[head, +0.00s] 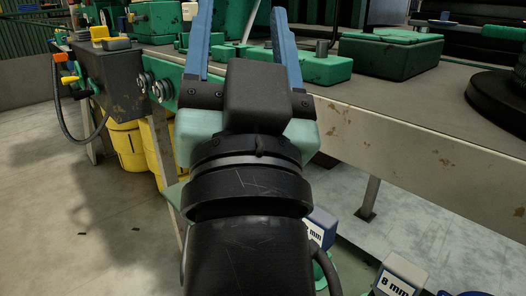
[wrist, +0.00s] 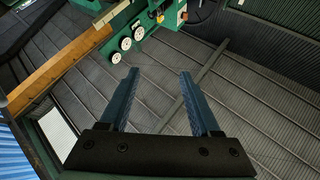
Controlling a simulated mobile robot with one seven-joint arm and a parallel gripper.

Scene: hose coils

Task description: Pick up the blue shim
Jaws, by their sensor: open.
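My gripper (head: 241,22) is open, its two blue fingers raised in front of the machine bench in the head view. In the wrist view the gripper (wrist: 159,74) has nothing between its fingers. I cannot say for sure which thing is the blue shim. A block with a blue face marked "mm" (head: 320,226) sits low in the head view, right of my arm and partly hidden by it. A small blue piece (head: 445,16) lies on the bench at the upper right. No shim shows in the wrist view.
A grey block marked "8 mm" (head: 398,275) stands at the lower right. The worn bench edge (head: 420,160) runs across the right side. Green housings (head: 390,52) stand on the bench, and black round parts (head: 500,90) lie at the right. Yellow bins (head: 128,145) stand under the bench.

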